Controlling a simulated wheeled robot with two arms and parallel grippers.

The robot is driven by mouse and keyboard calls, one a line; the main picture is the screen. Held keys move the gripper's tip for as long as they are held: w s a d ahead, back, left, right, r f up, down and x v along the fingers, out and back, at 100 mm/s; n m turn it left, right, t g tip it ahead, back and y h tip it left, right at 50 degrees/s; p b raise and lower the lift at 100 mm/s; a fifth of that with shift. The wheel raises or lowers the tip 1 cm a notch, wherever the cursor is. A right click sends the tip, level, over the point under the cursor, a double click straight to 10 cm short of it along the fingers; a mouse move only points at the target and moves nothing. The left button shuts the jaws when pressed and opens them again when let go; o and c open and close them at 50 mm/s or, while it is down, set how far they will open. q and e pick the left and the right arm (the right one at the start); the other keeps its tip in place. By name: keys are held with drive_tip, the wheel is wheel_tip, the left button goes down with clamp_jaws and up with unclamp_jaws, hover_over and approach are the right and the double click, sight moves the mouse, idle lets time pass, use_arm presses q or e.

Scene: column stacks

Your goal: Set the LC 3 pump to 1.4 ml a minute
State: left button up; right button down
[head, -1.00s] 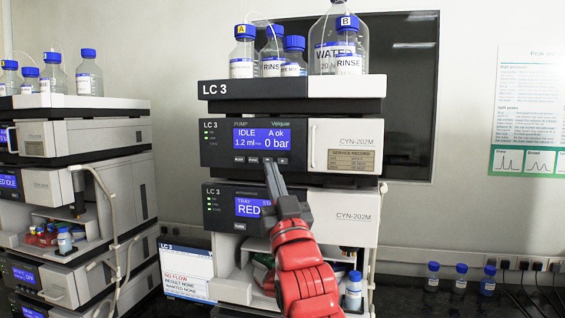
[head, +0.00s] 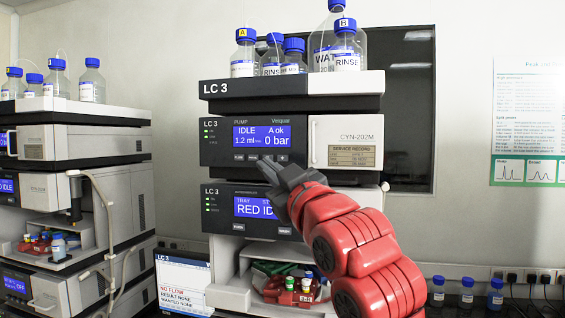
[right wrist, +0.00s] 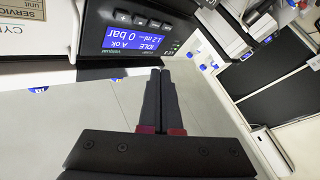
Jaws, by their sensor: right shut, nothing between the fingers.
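The LC 3 pump (head: 222,147) is the upper module of the right stack. Its blue display (head: 262,136) reads IDLE, 1.2 ml, A ok, 0 bar. A row of small dark buttons (head: 239,157) runs below the display; the fingers partly cover it in the head view. The display also shows, turned over, in the right wrist view (right wrist: 138,45), with the buttons (right wrist: 122,15) above it. My right gripper (head: 264,167) is shut and empty, its fingertips close to the button row. I cannot tell whether they touch the panel. My left gripper is out of view.
Bottles (head: 243,55) stand on top of the stack. Below the pump is another module with a RED display (head: 256,207), then a bay with small vials (head: 290,283). A second stack (head: 75,140) stands at left, with hoses between. Blue-capped bottles (head: 436,291) stand at right.

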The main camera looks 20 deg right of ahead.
sight(282, 164)
drive_tip(key=shift+w, duration=0.1)
drive_tip(key=shift+w+d+p, duration=0.3)
drive_tip(key=shift+w+d, duration=0.55)
drive_tip(key=shift+w, duration=0.35)
drive_tip(key=shift+w+d+p, duration=0.25)
drive_tip(key=shift+w+d, duration=0.55)
drive_tip(key=shift+w, duration=0.4)
drive_tip(key=shift+w+d+p, duration=0.3)
drive_tip(key=shift+w+d, duration=0.55)
drive_tip(key=shift+w, duration=0.35)
drive_tip(key=shift+w+d, duration=0.2)
drive_tip(key=shift+w, duration=0.05)
